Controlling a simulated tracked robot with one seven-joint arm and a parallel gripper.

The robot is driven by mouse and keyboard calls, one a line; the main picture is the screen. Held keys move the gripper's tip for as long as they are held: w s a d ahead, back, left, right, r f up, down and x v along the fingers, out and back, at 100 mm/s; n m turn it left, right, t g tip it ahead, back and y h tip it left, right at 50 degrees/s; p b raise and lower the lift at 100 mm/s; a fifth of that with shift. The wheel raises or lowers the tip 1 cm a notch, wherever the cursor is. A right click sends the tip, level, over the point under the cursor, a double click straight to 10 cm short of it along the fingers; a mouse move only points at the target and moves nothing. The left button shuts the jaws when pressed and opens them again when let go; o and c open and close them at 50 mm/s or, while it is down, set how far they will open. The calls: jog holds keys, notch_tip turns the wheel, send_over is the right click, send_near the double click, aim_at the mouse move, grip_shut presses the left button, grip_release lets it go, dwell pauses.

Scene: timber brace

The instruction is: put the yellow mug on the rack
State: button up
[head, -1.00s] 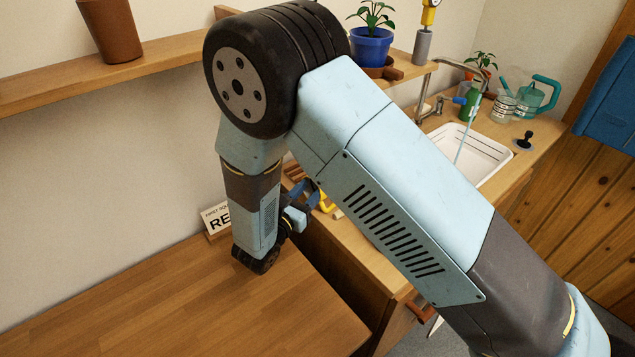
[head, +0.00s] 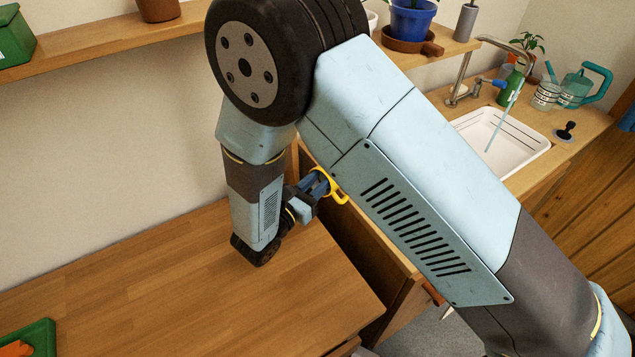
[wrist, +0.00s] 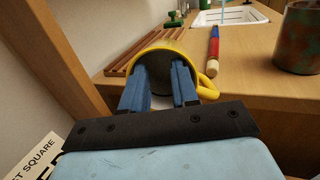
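The yellow mug (wrist: 160,67) is at the end of my gripper (wrist: 160,90) in the wrist view, on its side with its dark mouth facing me and its handle (wrist: 208,90) to the right. The two blue fingers are at the mug's mouth; I cannot tell exactly where they press. In the head view the mug (head: 340,191) shows as a yellow handle and edge beyond my gripper (head: 318,183), near the gap between bench and counter. The slatted wooden rack (wrist: 122,68) lies on the counter beyond the mug, partly hidden by it. My arm hides the rack in the head view.
A red and blue rod (wrist: 213,50) lies right of the rack, with a mottled pot (wrist: 298,40) farther right. A white sink (head: 500,140) is beyond. An upright wooden post (wrist: 65,50) stands close on the left. The bench top (head: 190,290) is largely clear.

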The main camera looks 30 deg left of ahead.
grip_shut()
dwell(1.2)
